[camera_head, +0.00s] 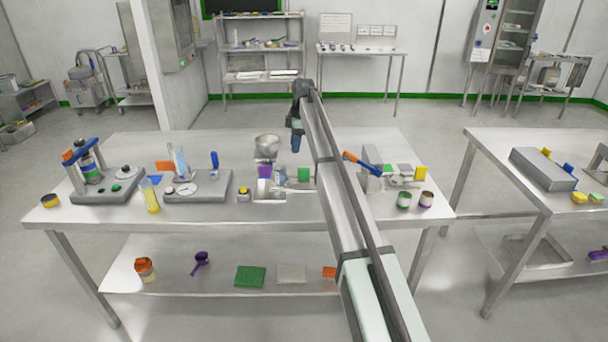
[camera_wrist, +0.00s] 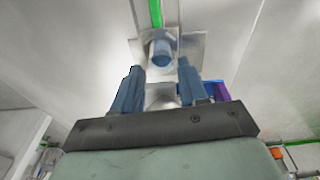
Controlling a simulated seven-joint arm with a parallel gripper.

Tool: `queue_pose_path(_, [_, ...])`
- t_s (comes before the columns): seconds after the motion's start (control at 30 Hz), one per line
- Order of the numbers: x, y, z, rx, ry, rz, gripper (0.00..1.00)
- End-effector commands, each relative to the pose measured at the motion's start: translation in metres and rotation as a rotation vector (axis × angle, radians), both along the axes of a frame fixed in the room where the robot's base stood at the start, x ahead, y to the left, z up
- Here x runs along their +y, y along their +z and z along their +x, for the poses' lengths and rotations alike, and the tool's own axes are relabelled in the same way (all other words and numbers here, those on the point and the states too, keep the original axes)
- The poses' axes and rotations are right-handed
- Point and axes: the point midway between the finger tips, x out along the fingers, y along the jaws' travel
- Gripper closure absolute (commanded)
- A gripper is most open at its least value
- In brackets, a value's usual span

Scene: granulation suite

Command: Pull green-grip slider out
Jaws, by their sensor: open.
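A metal plate with a blue round part (camera_wrist: 160,52) shows beyond the fingertips.
A metal bowl (camera_head: 267,147) stands left of my gripper. A purple block (camera_head: 264,172) is left of the green one. The table's front strip is mostly clear.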

Motion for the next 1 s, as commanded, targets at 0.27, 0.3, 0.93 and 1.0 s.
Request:
queue_pose_path(0.27, [-0.03,-0.003,0.002,0.002,-0.059,-0.146,0.57])
queue_pose_path(0.3, [-0.031,-0.004,0.002,0.005,-0.068,-0.151,0.57])
queue_pose_path(0.93, [-0.03,-0.099,0.001,0.007,-0.071,-0.146,0.57])
queue_pose_path(1.0, [-0.03,-0.109,0.001,0.006,-0.071,-0.146,0.57])
